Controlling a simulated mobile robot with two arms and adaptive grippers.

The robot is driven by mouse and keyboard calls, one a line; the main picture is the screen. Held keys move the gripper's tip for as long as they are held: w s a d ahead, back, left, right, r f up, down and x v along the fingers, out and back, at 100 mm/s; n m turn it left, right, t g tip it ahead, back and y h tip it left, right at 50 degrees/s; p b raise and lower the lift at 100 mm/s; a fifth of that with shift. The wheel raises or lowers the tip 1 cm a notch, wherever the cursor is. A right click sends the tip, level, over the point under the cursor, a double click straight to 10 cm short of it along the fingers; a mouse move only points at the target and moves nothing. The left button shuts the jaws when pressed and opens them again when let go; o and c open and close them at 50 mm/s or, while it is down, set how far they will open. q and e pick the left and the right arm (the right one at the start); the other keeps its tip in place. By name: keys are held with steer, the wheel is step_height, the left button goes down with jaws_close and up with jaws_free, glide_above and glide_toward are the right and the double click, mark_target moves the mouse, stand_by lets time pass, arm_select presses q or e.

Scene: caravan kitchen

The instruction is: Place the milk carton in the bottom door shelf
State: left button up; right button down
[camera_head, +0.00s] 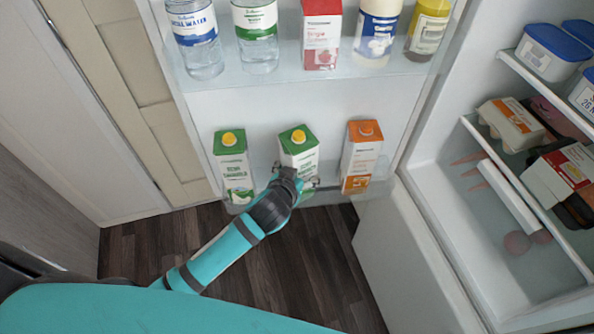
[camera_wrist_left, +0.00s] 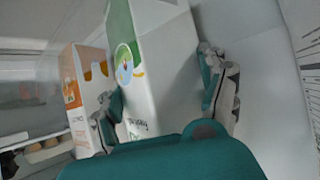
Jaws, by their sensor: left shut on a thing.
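The milk carton (camera_head: 299,147), white with a green top and yellow cap, is at the bottom door shelf (camera_head: 335,196) of the open fridge door. It is between another green-topped carton (camera_head: 234,170) and an orange carton (camera_head: 361,158). My left gripper (camera_head: 297,179) is shut on it from the front, one finger on each side. In the left wrist view the carton (camera_wrist_left: 155,60) stands between the fingers, with the orange carton (camera_wrist_left: 78,85) beside it. My arm hides its lower part, so I cannot tell whether its base touches the shelf. My right gripper is not in view.
The upper door shelf (camera_head: 275,85) holds bottles and a red-topped carton (camera_head: 321,35). On the right, the fridge interior has shelves with an egg box (camera_head: 510,122) and blue-lidded tubs (camera_head: 552,48). Dark floor (camera_head: 250,270) lies below the door.

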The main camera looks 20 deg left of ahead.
arm_select(q)
steer(key=o, duration=1.7)
steer(key=shift+a+f, duration=0.1)
steer(key=shift+f, duration=0.05)
steer(key=shift+r, duration=0.25)
steer(key=v, duration=1.2)
